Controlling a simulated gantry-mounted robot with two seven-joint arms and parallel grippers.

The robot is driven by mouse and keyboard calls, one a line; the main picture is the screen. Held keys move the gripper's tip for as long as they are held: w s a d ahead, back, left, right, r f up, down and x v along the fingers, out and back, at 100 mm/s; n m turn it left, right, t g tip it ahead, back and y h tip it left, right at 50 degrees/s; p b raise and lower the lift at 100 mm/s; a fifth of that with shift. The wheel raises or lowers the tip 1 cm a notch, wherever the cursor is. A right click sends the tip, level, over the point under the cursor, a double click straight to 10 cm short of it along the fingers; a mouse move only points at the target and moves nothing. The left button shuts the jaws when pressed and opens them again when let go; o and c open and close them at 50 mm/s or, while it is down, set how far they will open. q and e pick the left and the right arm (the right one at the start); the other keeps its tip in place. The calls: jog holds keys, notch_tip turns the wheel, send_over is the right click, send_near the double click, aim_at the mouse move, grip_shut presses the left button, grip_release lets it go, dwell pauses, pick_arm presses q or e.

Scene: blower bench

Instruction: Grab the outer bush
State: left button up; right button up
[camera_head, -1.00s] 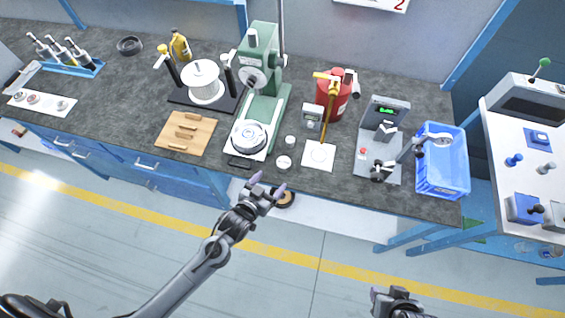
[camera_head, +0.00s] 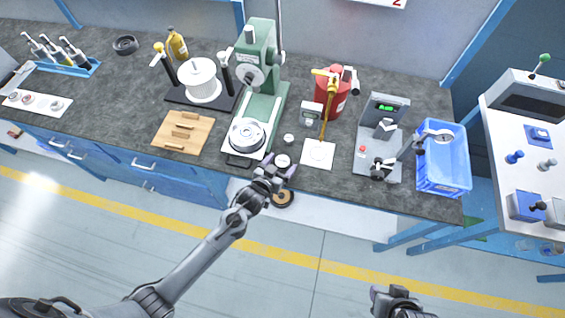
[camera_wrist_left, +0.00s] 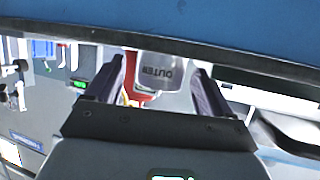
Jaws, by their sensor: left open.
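The outer bush (camera_head: 283,160) is a small silver-white cylinder near the front edge of the dark bench. In the left wrist view the bush (camera_wrist_left: 158,72) bears the upside-down word "OUTER" and appears between the two fingers. My left gripper (camera_head: 279,167) is open, at the bench's front edge, just in front of the bush. Its dark fingers (camera_wrist_left: 155,82) stand apart, with gaps visible on both sides of the bush. My right gripper (camera_head: 395,297) shows only partly at the bottom edge of the head view, far from the bush; its fingers are unclear.
A green press (camera_head: 262,105) stands behind and left of the bush. Another small silver piece (camera_head: 289,139) sits behind it. A white plate (camera_head: 318,153) and red canister (camera_head: 332,100) are to the right. A wooden board (camera_head: 183,132) is to the left, a blue bin (camera_head: 443,184) far right.

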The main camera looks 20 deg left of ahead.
pick_arm(q)
jog(key=c, duration=1.3)
